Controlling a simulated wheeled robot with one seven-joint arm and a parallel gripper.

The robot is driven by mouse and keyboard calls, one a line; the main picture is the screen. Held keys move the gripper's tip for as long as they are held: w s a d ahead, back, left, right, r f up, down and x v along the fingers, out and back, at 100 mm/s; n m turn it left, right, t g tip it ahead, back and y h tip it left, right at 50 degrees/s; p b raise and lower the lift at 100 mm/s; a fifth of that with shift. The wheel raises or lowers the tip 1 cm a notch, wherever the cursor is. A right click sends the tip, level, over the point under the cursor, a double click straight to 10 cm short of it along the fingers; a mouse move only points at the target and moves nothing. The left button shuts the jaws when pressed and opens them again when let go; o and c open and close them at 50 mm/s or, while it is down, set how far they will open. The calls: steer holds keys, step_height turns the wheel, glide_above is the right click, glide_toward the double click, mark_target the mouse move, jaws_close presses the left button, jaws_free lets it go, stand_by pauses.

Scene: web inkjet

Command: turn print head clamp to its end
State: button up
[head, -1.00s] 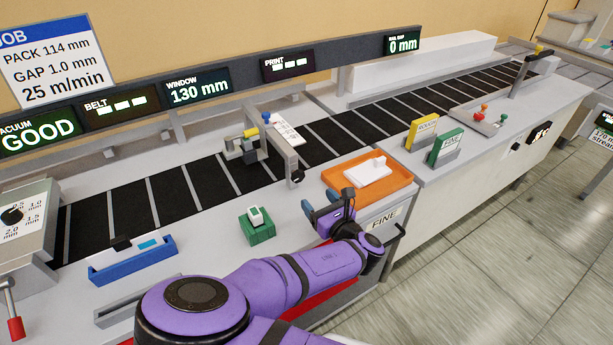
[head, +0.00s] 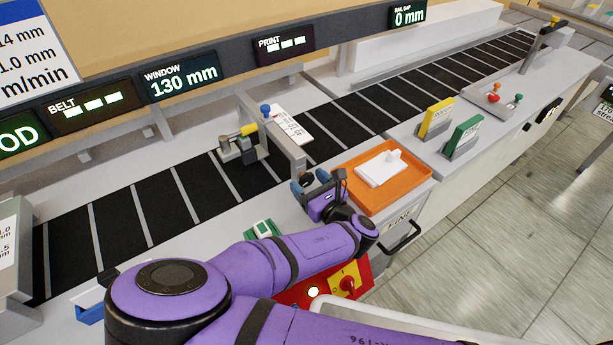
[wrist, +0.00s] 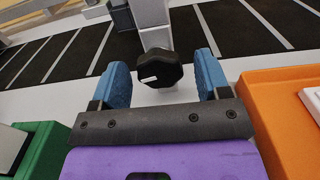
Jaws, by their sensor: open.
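A black faceted knob (wrist: 160,72) with a white mark sits at the front of the print head's grey bracket (head: 285,143); it looks like the print head clamp. In the head view the knob (head: 322,176) is partly crowded by my gripper. My gripper (wrist: 160,62) is open, with one blue finger on each side of the knob. Gaps show between both fingers and the knob, so it is not gripped. In the head view my gripper (head: 318,184) is beside the bracket's front post. The bracket spans the black belt (head: 190,185), with a blue knob (head: 265,109) and a yellow-handled part (head: 249,129) on it.
An orange tray (head: 415,179) holding a white block (head: 381,169) is close on the right. A green block (head: 262,230) is on the left.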

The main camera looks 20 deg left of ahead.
steer(key=shift+c, duration=0.5)
steer(key=c, duration=0.8)
steer(key=shift+c, duration=0.2)
steer(key=shift+m, duration=0.4)
steer(key=m, duration=0.3)
steer(key=shift+m, duration=0.3)
steer(key=m, duration=0.4)
steer(key=shift+m, duration=0.3)
steer(key=m, duration=0.4)
steer(key=shift+s+m, duration=0.1)
steer(key=shift+m, duration=1.9)
